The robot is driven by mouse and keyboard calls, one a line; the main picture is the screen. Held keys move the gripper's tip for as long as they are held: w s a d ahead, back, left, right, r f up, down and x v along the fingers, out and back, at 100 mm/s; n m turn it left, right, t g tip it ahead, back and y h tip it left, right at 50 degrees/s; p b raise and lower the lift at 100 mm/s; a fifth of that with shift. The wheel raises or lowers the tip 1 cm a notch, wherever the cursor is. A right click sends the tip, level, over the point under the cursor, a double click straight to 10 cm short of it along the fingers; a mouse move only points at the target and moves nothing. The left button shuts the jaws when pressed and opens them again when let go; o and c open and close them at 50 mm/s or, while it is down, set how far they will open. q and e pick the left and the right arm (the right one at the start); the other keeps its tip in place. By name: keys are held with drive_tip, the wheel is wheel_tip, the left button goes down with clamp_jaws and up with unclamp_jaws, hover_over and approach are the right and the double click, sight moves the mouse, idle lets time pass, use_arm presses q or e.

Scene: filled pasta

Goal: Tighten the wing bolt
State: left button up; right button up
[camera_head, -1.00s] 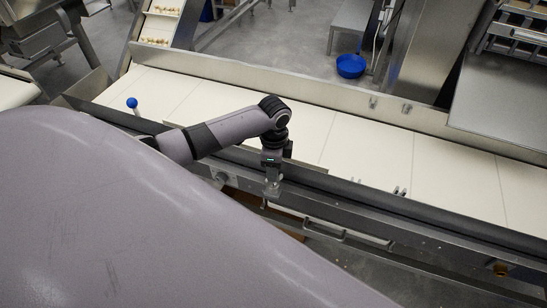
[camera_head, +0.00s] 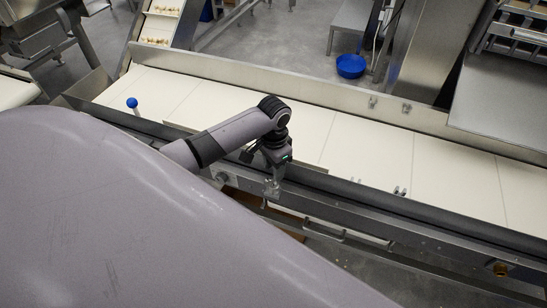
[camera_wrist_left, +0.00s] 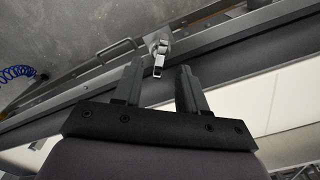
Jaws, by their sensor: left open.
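The wing bolt (camera_wrist_left: 159,58) is a small bright metal piece on the conveyor's side rail. In the left wrist view it lies just beyond my fingertips, in line with the gap between them. In the head view it shows as a small metal shape (camera_head: 271,188) just below my gripper. My left gripper (camera_wrist_left: 160,69) is open, with two dark fingers spread and nothing between them. In the head view the gripper (camera_head: 273,172) points down at the rail, and its fingers are hard to make out. My right gripper is not in view.
The white conveyor belt (camera_head: 372,146) runs along behind the dark side rail (camera_head: 370,200). A blue-knobbed lever (camera_head: 132,103) stands to the left. A blue bowl (camera_head: 351,66) sits on the floor beyond. A blue coiled hose (camera_wrist_left: 17,73) shows in the left wrist view.

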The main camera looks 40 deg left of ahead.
use_arm(q)
drive_tip(key=shift+f, duration=0.1)
drive_tip(key=shift+f+b, duration=0.8)
drive_tip(key=shift+f, duration=1)
drive_tip(key=shift+r, duration=0.1)
drive_tip(key=shift+p, duration=0.4)
clamp_jaws()
